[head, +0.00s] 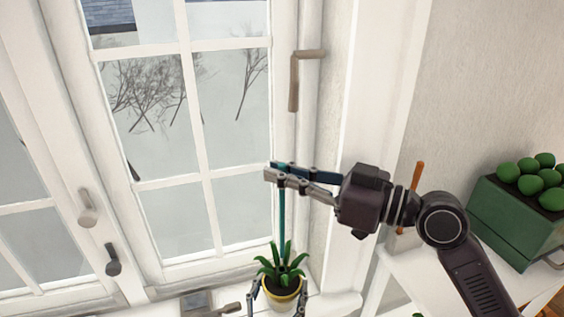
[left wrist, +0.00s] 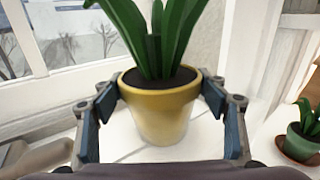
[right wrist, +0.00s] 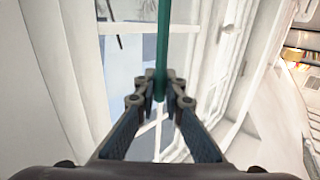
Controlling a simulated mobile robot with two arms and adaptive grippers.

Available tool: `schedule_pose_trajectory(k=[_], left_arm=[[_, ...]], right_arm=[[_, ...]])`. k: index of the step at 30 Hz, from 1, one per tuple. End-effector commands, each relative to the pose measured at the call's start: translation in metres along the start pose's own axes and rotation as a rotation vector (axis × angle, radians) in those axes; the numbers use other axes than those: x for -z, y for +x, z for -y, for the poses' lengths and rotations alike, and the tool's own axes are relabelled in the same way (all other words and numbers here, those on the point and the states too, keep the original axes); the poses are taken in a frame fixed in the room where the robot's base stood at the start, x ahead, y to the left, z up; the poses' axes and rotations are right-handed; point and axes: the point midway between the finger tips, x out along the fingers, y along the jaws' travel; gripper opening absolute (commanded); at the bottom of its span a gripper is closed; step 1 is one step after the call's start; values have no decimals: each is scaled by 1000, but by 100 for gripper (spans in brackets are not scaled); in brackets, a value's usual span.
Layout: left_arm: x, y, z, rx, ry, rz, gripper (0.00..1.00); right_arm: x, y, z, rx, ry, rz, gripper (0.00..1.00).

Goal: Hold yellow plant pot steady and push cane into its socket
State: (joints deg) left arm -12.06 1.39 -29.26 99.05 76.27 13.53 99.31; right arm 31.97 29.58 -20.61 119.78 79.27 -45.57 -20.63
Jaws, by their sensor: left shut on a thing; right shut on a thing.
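The yellow plant pot (head: 281,302) stands upright on the white sill, with dark soil and a green leafy plant (head: 281,268). It fills the middle of the left wrist view (left wrist: 160,112). My left gripper (left wrist: 160,108) is shut on the pot, one finger on each side below the rim. The teal cane (head: 282,218) stands near upright above the plant. My right gripper (head: 272,173) is shut on the cane near its upper end; the right wrist view shows the cane (right wrist: 163,38) between the fingertips. The cane's lower end and the socket are hidden by the leaves.
A window with white frames (head: 205,130) and handles stands behind the pot. At the right, a green box (head: 515,222) of round green things sits on a white surface. In the left wrist view, a small green pot (left wrist: 303,143) stands on a saucer at the right.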

Motion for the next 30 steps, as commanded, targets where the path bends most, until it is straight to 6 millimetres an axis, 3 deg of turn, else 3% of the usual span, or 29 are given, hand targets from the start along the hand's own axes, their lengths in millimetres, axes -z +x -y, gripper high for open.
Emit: schedule_pose_trajectory(k=[12,30], left_arm=[[0,0,0,0,0,-1,21],[0,0,0,0,0,-1,21]], right_arm=[[-29,0,0,0,1,1,0],[-31,0,0,0,0,1,0]])
